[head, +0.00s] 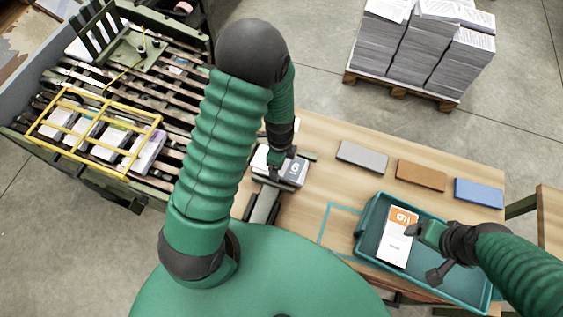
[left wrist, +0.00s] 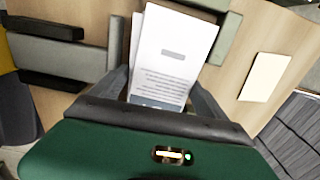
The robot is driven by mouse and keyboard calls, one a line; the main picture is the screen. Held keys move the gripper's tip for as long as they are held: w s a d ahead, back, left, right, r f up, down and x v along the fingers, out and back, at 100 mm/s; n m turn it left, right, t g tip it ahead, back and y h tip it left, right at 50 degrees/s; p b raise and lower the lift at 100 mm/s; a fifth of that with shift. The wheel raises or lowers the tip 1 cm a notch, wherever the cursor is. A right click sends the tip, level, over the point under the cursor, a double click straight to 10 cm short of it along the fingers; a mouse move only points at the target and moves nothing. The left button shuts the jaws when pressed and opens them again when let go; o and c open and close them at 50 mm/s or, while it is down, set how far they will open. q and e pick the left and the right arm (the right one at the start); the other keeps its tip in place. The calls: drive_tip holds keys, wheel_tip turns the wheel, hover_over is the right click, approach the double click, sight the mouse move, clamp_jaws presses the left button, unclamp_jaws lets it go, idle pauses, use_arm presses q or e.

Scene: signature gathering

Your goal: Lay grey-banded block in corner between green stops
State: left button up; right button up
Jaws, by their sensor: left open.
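The grey-banded block (head: 295,172) lies on the wooden table, below my left gripper (head: 277,166). Its white printed face fills the middle of the left wrist view (left wrist: 172,55), with the grey band at the near end. My left gripper is open, with one finger on each side of the block (left wrist: 160,90). A green stop (left wrist: 230,42) stands along its right side and another (left wrist: 113,45) at its left. One stop also shows in the head view (head: 306,155). Whether the block touches both stops is unclear. My right gripper (head: 417,234) is beside an orange-banded block (head: 398,240); its fingers are unclear.
The orange-banded block lies in a teal tray (head: 368,215). Grey (head: 362,157), brown (head: 420,175) and blue (head: 478,193) pads lie along the table's far side. A grey bar (head: 263,208) is near the block. A yellow frame (head: 95,130) surrounds several blocks on the slatted surface at left.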

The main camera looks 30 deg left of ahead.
use_arm(q)
drive_tip(key=shift+a+r, duration=0.2)
drive_tip(key=shift+r, duration=0.15)
drive_tip(key=s+d+r+n+t+p, duration=0.1)
drive_tip(key=s+d+r+n, duration=0.1)
drive_tip(key=r+n, duration=0.5)
drive_tip(key=s+d+r+n+t, duration=0.1)
drive_tip(key=s+d+r+n, duration=0.1)
drive_tip(key=r+n, duration=0.6)
drive_tip(key=shift+s+d+r+t+p, duration=0.15)
drive_tip(key=shift+d+r+t+p, duration=0.25)
drive_tip(key=shift+r, duration=0.55)
drive_tip(key=shift+a, duration=0.1)
